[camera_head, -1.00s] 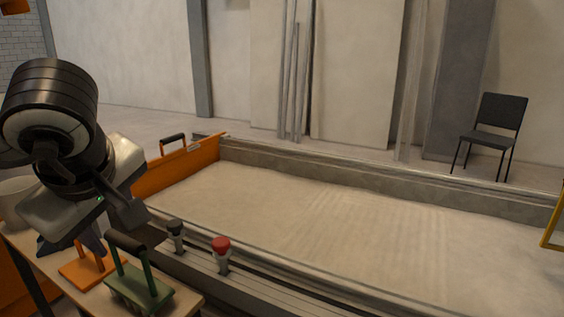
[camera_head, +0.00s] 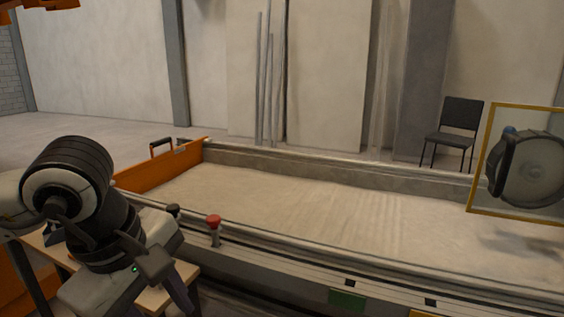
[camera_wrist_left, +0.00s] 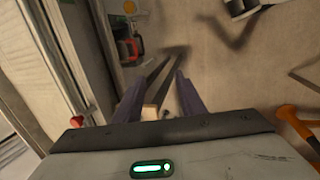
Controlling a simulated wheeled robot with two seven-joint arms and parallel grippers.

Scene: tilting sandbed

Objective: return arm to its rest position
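My left arm comes in from the left in the head view, bent low over the wooden side table (camera_head: 152,298). Its left gripper (camera_head: 176,290) points down near the table's right end, partly hidden by the wrist. In the left wrist view the two purple-grey fingers (camera_wrist_left: 161,92) stand apart with a gap between them. A small pale piece shows low in that gap, seemingly farther off, and I see nothing gripped. My right arm and gripper are in neither view.
The sandbed (camera_head: 300,205) lies right of the arm, with an orange end panel (camera_head: 160,178) and a red knob (camera_head: 214,222) on its near rail. A yellow frame with a black round device (camera_head: 530,168) stands at right. A black chair (camera_head: 458,125) is behind.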

